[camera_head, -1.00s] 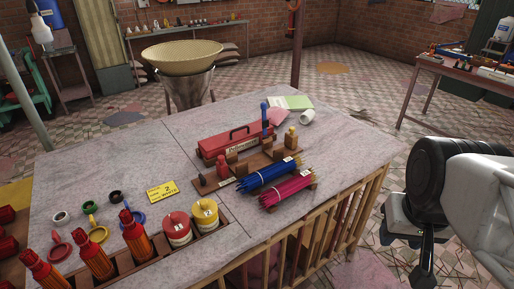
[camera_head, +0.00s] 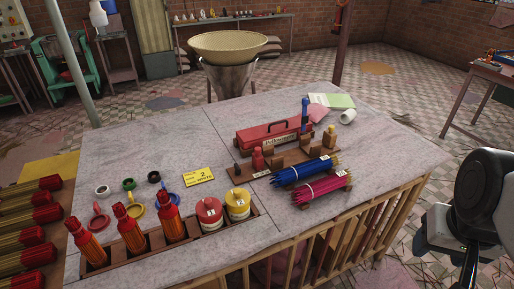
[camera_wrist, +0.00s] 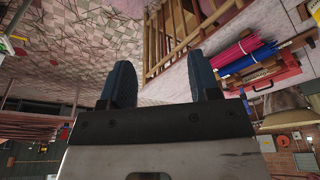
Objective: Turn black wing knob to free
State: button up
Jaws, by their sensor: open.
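I cannot make out a black wing knob for certain in either view. In the head view my arm is at the right edge, off the table's right side and well away from the black piece.
The grey table (camera_head: 150,139) holds a wooden rack (camera_head: 131,265) with red-orange tubes and red and yellow canisters. A red toolbox (camera_head: 270,134), blue sticks (camera_head: 303,171) and magenta sticks (camera_head: 322,188) stand to the right. A yellow card (camera_head: 198,175) lies mid-table.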

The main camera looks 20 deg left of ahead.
jog(key=shift+o, duration=1.1)
jog(key=shift+w, duration=0.1)
jog(key=w+a+m+g, duration=0.1)
jog(key=w+a+m, duration=0.4)
jog(key=w+a, duration=1.7)
jog(key=w+a+f+m, duration=0.1)
jog(key=w+a+f, duration=0.2)
jog(key=a, duration=0.6)
jog(key=w+a+f+m+g, duration=0.1)
jog(key=w+a+f, duration=0.2)
jog(key=a+f, duration=0.3)
jog(key=w+a+f+m, duration=0.1)
jog(key=w+a+f, duration=0.2)
jog(key=a, duration=1)
jog(key=shift+w+a+f+m+g, duration=0.15)
jog(key=shift+w+a+f+m, duration=0.05)
jog(key=shift+f, duration=0.5)
jog(key=shift+w+a+f+m+g, duration=0.15)
jog(key=shift+w+f+m, duration=0.05)
jog(key=shift+f, duration=0.45)
jog(key=shift+f, duration=0.1)
